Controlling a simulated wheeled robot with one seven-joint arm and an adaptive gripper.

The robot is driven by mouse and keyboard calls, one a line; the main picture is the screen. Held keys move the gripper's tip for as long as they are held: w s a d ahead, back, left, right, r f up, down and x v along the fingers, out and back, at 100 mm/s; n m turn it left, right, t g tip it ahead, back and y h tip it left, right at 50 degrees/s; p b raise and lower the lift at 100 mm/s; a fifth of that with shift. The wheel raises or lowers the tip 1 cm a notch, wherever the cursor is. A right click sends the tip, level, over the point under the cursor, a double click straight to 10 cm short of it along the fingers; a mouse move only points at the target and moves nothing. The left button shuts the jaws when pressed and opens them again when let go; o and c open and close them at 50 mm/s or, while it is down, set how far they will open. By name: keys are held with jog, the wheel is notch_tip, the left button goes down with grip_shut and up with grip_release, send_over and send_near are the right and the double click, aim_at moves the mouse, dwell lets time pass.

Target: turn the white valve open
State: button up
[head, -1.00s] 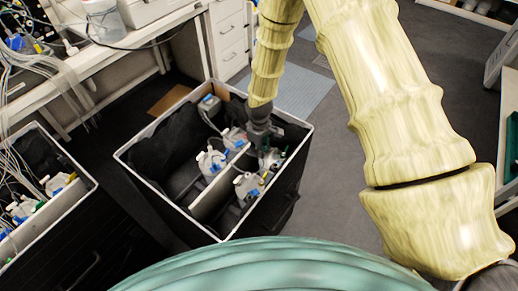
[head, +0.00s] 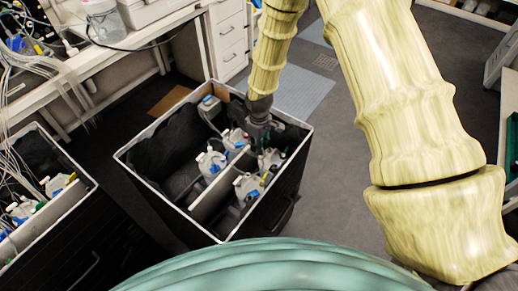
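Several white valve-like units with blue parts sit in a black-lined box with a white rim (head: 165,198). One white unit (head: 211,161) is left of the divider and another (head: 246,185) is at the front right. A third white unit (head: 270,158) lies just below my gripper (head: 262,141). My gripper points down into the right part of the box and partly hides what is under it. Which unit is the valve, whether the gripper touches one, and its finger opening are too small to tell.
A second box (head: 78,203) with similar white units and many tubes stands at the left. A white bench (head: 130,40) and drawers (head: 229,35) are behind. A pale divider (head: 212,198) splits the near box. Grey floor is clear at the right.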

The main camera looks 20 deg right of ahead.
notch_tip(320, 180, up, 9)
dwell(0.4)
dwell(0.4)
